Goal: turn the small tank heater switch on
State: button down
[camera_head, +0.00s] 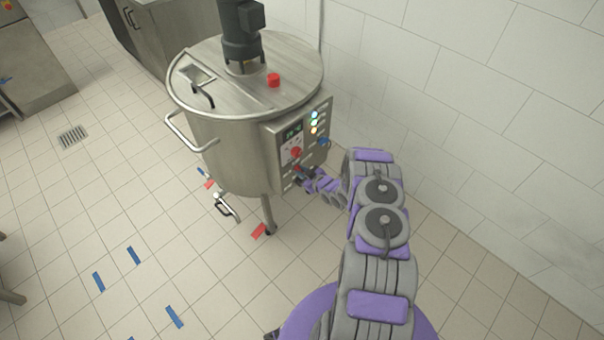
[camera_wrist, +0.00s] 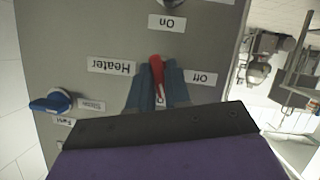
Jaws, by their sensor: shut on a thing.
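The small tank (camera_head: 222,140) is a steel vessel on legs with a control panel on its right side. In the wrist view the panel (camera_wrist: 75,30) appears upside down. The red heater switch (camera_wrist: 156,72) sits between the labels "Heater" (camera_wrist: 111,66) and "Off" (camera_wrist: 201,77), with "On" (camera_wrist: 167,23) above it in the picture. Its handle stands nearly upright in that view, leaning slightly left. My gripper (camera_wrist: 158,88) is shut on the switch, one finger on each side. The switch's lower part is hidden by the gripper. In the head view my gripper (camera_head: 304,177) is at the panel's lower part.
A blue knob (camera_wrist: 52,102) with speed labels is at the left in the wrist view. A red button (camera_head: 296,152) and lit lamps (camera_head: 314,123) are on the panel. A white tiled wall (camera_head: 460,100) stands to the right. Floor in front is mostly clear.

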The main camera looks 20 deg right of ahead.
jog(key=shift+w+d+m+y+b, duration=0.1)
jog(key=shift+d+m+y+b, duration=0.05)
jog(key=shift+m+y+b, duration=0.75)
jog(key=shift+r+m, duration=0.1)
jog(key=shift+m, duration=0.2)
jog(key=c, duration=1.2)
grip_release()
jog(key=shift+o, duration=0.2)
jog(key=shift+g, duration=0.3)
jog(key=p+v, duration=0.3)
jog(key=v, duration=1.4)
jog(key=shift+p, duration=0.4)
jog(key=shift+d, duration=0.1)
